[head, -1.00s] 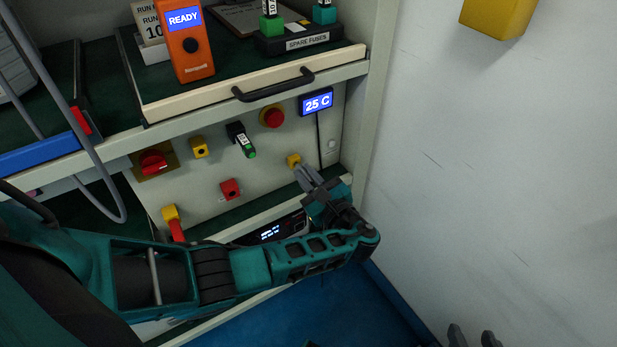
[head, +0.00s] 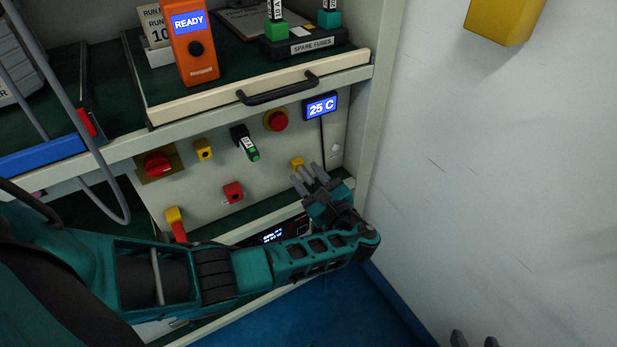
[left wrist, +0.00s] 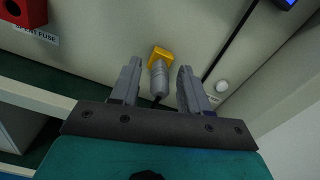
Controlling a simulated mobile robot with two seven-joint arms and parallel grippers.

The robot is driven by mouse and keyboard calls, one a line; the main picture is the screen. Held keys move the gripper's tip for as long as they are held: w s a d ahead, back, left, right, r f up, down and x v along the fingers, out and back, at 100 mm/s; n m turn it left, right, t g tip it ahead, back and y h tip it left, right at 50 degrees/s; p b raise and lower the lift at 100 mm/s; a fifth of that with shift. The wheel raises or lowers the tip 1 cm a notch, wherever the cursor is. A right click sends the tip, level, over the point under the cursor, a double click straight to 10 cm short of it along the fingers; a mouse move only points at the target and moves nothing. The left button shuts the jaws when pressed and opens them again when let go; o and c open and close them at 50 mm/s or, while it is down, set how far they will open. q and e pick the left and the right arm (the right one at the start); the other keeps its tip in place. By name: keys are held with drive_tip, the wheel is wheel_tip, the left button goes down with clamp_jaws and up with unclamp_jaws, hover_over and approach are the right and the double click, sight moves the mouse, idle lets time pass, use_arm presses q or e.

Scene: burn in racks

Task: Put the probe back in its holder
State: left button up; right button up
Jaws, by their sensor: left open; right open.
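A yellow block (head: 297,163) is on the lower panel of the rack, mostly behind my left gripper (head: 307,176) in the head view. In the left wrist view the yellow block (left wrist: 161,54) has a grey ribbed cylinder (left wrist: 158,78) at it, which looks like the probe. I cannot tell how deeply it is seated. The cylinder lies between the open fingers of my left gripper (left wrist: 157,80), with visible gaps on both sides. My right gripper (head: 474,340) shows only its fingertips at the bottom edge, apart and empty.
A 25 C display (head: 320,106) hangs above with a dark cable (head: 322,140) running down. Red emergency button (head: 276,120), red rotary switch (head: 156,163) and red box (head: 233,192) are nearby on the panel. A drawer handle (head: 278,89) juts out above. The white wall (head: 500,190) is at right.

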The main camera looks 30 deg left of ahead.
use_arm(q)
drive_tip(key=shift+d, duration=0.1)
use_arm(e)
drive_tip(key=shift+d, duration=0.1)
use_arm(q)
drive_tip(key=p+v, duration=0.1)
drive_tip(key=v, duration=1.1)
drive_tip(key=shift+s+d+p, duration=0.3)
drive_tip(key=shift+p, duration=0.05)
use_arm(e)
drive_tip(key=shift+s+d, duration=0.2)
drive_tip(key=shift+d, duration=0.15)
use_arm(q)
drive_tip(key=shift+f, duration=0.1)
